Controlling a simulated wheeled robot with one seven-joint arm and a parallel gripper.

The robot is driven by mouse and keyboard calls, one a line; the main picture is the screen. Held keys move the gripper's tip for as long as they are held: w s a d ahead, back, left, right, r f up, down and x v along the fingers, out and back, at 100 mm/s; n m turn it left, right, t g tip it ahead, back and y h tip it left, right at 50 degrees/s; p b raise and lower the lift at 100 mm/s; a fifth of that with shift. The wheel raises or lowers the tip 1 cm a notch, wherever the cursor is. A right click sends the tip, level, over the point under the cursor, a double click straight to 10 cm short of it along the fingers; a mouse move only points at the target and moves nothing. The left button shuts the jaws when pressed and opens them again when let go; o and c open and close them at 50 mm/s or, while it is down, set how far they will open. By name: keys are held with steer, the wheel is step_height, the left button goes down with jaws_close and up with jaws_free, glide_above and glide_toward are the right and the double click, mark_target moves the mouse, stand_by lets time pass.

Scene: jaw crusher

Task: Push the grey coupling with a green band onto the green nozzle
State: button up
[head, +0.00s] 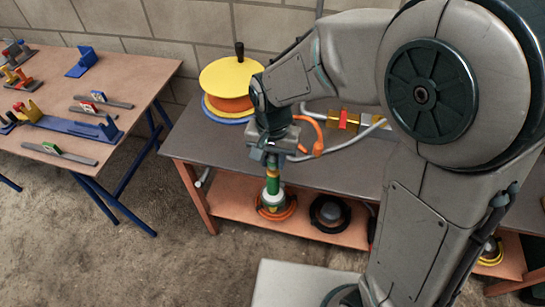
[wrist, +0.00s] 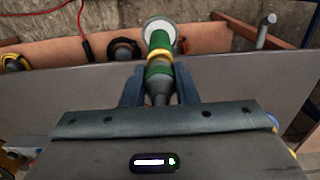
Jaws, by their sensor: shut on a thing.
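My gripper (head: 272,160) points down in front of the bench edge, shut on a dark grey piece with a green band, which I take as the coupling (wrist: 158,69). In the wrist view its grey neck is between the two fingers. Beyond the band are a yellow ring, a green section (wrist: 160,41) and a pale round end. The green section also shows under my gripper in the head view (head: 272,186). All these parts are in line. I cannot tell whether the green section is the separate nozzle, or whether the coupling touches it.
The grey bench (head: 225,150) carries stacked yellow, orange and blue discs (head: 230,78). Hoses and an orange handle lie on its right. Its lower shelf (head: 235,192) holds an orange ring (head: 291,209) and a black ring (head: 314,215). A table (head: 130,70) with several tools stands left; floor between is clear.

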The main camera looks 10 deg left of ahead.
steer(key=shift+f+b, duration=0.5)
steer(key=shift+f, duration=0.15)
steer(key=o, duration=1)
steer(key=shift+r, duration=0.1)
step_height(320, 180, up, 14)
steer(key=shift+f, duration=0.1)
steer(key=s+d+f+t, duration=0.1)
steer(key=s+d, duration=0.1)
steer(key=d, duration=0.5)
steer(key=s+d+f+t, duration=0.1)
steer(key=s+d, duration=0.2)
steer(key=d, duration=0.5)
steer(key=s+d+f+t, duration=0.1)
steer(key=s+d, duration=0.1)
steer(key=d, duration=0.5)
steer(key=shift+s+d+f+n, duration=0.2)
steer(key=shift+d+f+n, duration=0.05)
steer(key=shift+f+n, duration=0.05)
